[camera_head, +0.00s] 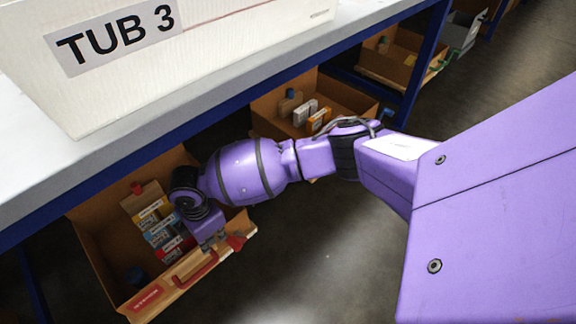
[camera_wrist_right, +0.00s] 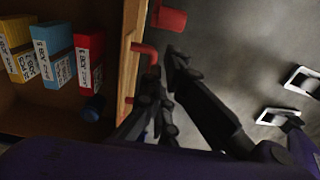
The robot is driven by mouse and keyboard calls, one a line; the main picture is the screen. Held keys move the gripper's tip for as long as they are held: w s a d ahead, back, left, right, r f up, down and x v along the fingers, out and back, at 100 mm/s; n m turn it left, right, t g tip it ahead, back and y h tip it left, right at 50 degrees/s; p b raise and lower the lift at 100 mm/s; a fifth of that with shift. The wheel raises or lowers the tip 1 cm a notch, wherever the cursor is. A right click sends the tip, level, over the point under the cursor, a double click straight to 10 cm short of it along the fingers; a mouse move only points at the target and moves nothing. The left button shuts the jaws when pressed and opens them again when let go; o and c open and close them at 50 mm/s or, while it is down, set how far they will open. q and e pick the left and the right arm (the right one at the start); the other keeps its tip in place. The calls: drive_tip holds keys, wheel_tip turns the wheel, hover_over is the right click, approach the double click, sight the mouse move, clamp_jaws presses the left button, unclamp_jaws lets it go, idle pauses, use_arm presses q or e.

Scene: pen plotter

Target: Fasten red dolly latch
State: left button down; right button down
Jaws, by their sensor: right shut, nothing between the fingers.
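A wooden bin (camera_head: 95,245) stands low under the shelf. On its front wall are a red bar-like handle (camera_head: 195,270) and, near the right end, a red piece (camera_head: 237,242); I cannot tell for sure which is the dolly latch. In the right wrist view the red bar (camera_wrist_right: 146,52) sits on the bin's wall, with a red block (camera_wrist_right: 171,18) beyond it. My right gripper (camera_head: 213,243) is at the bin's front edge, shut and empty. In the wrist view its dark fingers (camera_wrist_right: 168,75) are beside the red bar; contact is unclear. My left gripper is out of view.
Yellow, blue and red boxes (camera_wrist_right: 89,62) stand inside the bin. The shelf (camera_head: 215,100) with a white tub (camera_head: 210,35) overhangs it. Another bin (camera_head: 270,103) stands behind my right arm. The floor in front (camera_head: 310,270) is clear.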

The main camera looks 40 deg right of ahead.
sight(241, 244)
wheel_tip(241, 244, down, 9)
drive_tip(key=b, duration=0.4)
drive_tip(key=shift+r, duration=0.15)
drive_tip(key=shift+w+a, duration=0.1)
